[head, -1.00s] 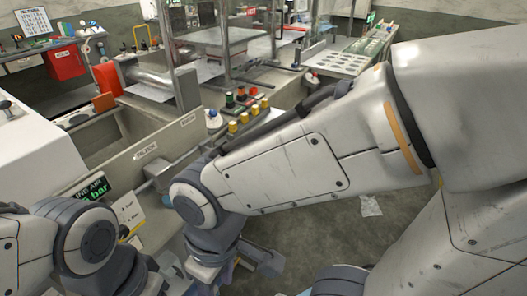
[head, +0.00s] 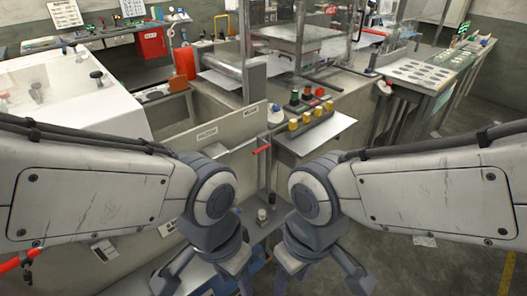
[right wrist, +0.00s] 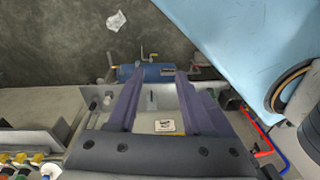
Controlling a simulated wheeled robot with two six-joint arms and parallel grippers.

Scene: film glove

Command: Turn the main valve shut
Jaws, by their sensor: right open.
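A red lever handle (head: 262,149) sits on an upright grey pipe below the panel in the head view; I cannot tell whether it is the main valve. My left gripper (head: 203,284) hangs at the bottom of the head view, fingers apart and empty. My right gripper (head: 322,276) hangs beside it, open and empty. In the right wrist view the right gripper (right wrist: 159,82) points at a grey tray-like frame with a blue cylinder (right wrist: 150,72) beyond it. Small fittings beside the cylinder are too small to tell. Neither gripper visibly touches the lever.
A bench with yellow, green and red buttons (head: 312,112) stands ahead. A white cabinet (head: 70,92) is at left. Red and blue pipes (right wrist: 262,138) run at the right of the wrist view. Open floor (head: 445,160) lies at right, with a paper scrap (head: 425,241).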

